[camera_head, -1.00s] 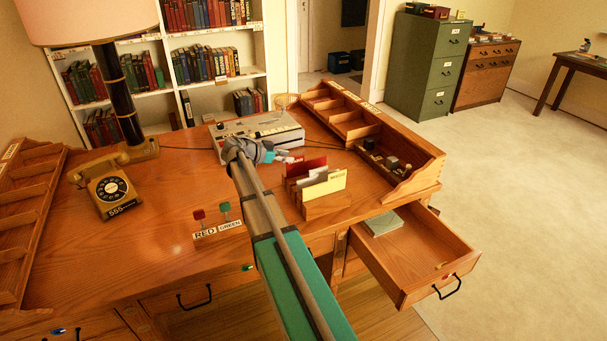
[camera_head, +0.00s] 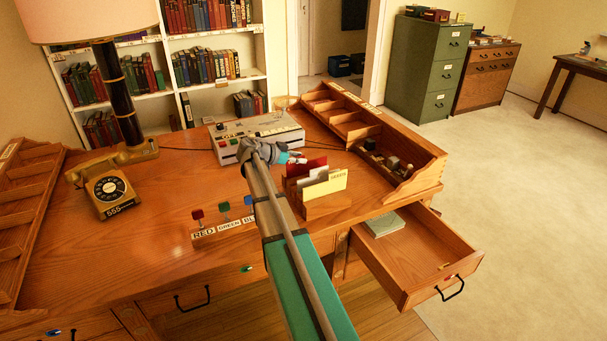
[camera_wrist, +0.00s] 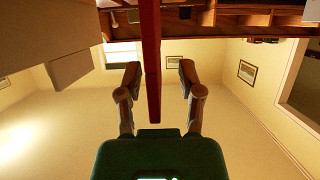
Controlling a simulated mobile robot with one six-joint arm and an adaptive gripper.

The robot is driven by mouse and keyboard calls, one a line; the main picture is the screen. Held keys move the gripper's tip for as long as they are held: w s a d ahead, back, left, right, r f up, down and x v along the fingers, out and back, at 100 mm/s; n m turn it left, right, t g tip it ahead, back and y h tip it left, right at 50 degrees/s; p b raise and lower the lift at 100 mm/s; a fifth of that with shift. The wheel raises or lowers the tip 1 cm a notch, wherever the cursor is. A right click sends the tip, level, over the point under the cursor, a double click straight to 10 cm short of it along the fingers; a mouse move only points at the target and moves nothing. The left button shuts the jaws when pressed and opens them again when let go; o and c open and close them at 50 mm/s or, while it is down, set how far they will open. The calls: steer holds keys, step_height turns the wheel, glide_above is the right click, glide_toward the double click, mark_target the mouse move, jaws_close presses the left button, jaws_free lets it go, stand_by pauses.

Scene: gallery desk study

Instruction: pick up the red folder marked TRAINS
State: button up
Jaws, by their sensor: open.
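The red folder (camera_head: 308,167) stands upright in the small wooden rack (camera_head: 328,205) on the desk, behind a pale folder (camera_head: 314,175) and a yellow one (camera_head: 326,187). I cannot read any marking on it. My gripper (camera_head: 292,157) is at its upper left edge in the head view. In the wrist view, my gripper (camera_wrist: 159,70) is open, with a finger on each side of the red folder (camera_wrist: 152,60), which shows edge-on.
A grey console (camera_head: 255,137) with buttons sits behind my gripper. A wooden pigeonhole unit (camera_head: 400,160) stands to the right, and an open drawer (camera_head: 415,255) juts out below it. Coloured knobs with a label strip (camera_head: 225,228) are left of my arm.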

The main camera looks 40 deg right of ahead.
steer(key=shift+c, duration=0.2)
jaws_close()
stand_by(0.4)
